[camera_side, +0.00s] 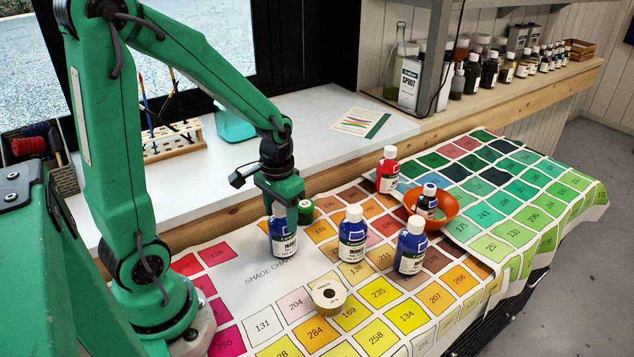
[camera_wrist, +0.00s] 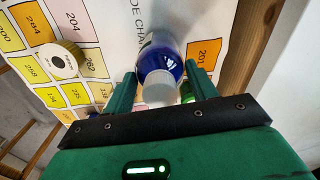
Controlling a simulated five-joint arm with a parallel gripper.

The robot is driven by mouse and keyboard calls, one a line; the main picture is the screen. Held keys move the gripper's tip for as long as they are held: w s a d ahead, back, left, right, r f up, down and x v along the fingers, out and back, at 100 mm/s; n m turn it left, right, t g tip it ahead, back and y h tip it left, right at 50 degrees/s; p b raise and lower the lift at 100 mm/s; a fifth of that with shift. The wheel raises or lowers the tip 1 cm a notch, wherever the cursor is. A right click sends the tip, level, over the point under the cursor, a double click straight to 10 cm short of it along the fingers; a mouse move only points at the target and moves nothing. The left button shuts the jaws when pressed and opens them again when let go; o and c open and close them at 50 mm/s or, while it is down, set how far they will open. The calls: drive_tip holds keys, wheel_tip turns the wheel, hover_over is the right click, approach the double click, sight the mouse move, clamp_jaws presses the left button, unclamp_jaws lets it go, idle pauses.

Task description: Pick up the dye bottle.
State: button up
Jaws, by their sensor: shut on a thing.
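The dye bottle (camera_side: 283,240) has dark blue dye, a white cap and a white label. It stands upright on or just above the shade chart; I cannot tell if its base touches. My gripper (camera_side: 281,203) comes down from above and is shut on its upper part. In the wrist view the bottle (camera_wrist: 160,62) sits between the two fingers of my gripper (camera_wrist: 161,82), its white cap toward the camera. Two similar blue bottles, one in the middle (camera_side: 352,234) and one to the right (camera_side: 411,247), stand upright on the chart.
A green-capped container (camera_side: 305,211) is close beside my gripper. A red bottle (camera_side: 387,170) and an orange bowl (camera_side: 453,209) with a small dark bottle (camera_side: 427,202) stand farther right. The chart's front left (camera_side: 262,325) is clear.

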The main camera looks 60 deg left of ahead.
drive_tip(key=shift+r, duration=0.15)
drive_tip(key=shift+r, duration=0.85)
wheel_tip(320, 180, up, 2)
drive_tip(key=shift+r, duration=0.1)
drive_tip(key=s+d+r, duration=0.3)
drive_tip(key=d+r, duration=0.4)
drive_tip(key=d, duration=0.4)
drive_tip(key=shift+s, duration=0.25)
drive_tip(key=shift+d, duration=0.1)
drive_tip(key=w+a+r+n, duration=0.2)
drive_tip(key=a+r+n, duration=0.15)
drive_tip(key=a, duration=0.45)
drive_tip(key=w+a+r+n, duration=0.2)
drive_tip(key=a+n, duration=0.3)
drive_tip(key=a, duration=0.3)
drive_tip(key=s+a+r+n, duration=0.1)
drive_tip(key=s+a+n, duration=0.1)
drive_tip(key=a, duration=0.5)
drive_tip(key=s+a+r+n, duration=0.2)
drive_tip(key=a+n, duration=0.3)
drive_tip(key=a, duration=0.2)
drive_tip(key=shift+r, duration=0.3)
